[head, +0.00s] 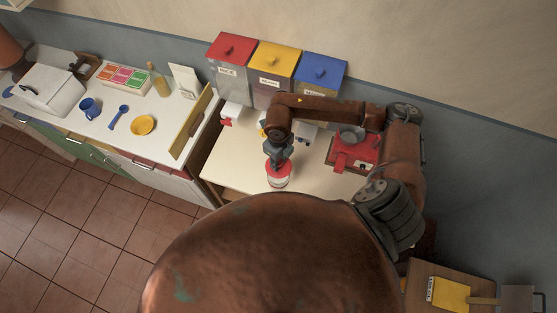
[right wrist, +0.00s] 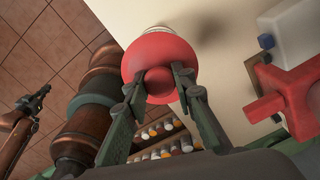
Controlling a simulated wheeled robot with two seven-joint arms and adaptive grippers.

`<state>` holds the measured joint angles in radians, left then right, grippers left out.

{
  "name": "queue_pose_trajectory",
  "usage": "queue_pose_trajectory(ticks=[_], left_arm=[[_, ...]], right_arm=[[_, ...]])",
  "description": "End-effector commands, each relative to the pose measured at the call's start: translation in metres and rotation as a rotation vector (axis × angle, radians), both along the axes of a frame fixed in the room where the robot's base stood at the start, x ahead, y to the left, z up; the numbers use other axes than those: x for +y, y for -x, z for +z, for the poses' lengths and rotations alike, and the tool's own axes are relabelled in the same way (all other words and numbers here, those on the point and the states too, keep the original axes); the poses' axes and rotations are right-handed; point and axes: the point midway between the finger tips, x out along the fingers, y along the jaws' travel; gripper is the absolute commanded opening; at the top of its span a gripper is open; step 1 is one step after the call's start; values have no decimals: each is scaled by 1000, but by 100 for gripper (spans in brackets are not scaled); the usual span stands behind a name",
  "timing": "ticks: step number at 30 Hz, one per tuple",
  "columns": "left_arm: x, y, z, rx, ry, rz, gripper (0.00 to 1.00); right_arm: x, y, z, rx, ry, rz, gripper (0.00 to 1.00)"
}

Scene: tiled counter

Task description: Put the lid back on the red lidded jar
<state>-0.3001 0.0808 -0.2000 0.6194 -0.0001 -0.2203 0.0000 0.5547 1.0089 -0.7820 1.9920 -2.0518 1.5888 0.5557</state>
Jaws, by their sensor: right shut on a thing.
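My right gripper (head: 278,164) is shut on the knob of the red lid (head: 281,170), pointing down at the pale counter. The lid also shows in the right wrist view (right wrist: 160,60), with its knob between the two fingertips (right wrist: 160,80). The jar (head: 278,182) has a pale body and stands upright directly under the lid. In the right wrist view, a pale strip of the jar (right wrist: 160,29) shows past the lid's edge. I cannot tell whether the lid touches the rim or hovers just above it. My left arm enters at the far left; its fingers are not clear.
Red, yellow and blue-lidded bins (head: 276,62) stand along the wall. A red scale-like object (head: 353,152) is right of the jar. A white counter at left holds a blue mug (head: 90,107) and yellow bowl (head: 143,124). Counter around the jar is clear.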

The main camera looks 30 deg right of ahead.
Motion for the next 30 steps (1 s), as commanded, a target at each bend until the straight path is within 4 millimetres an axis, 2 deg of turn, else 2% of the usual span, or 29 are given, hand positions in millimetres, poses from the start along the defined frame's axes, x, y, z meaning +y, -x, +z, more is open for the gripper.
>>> queue_pose_trajectory(ticks=[11,16,30], left_arm=[[0,0,-17,0,0,0,0],[-1,1,-32,1,1,1,0],[-2,1,-36,1,2,1,0]], right_arm=[[1,0,-35,1,-2,1,0],[0,0,-51,0,-1,2,0],[0,0,-55,-1,0,3,0]])
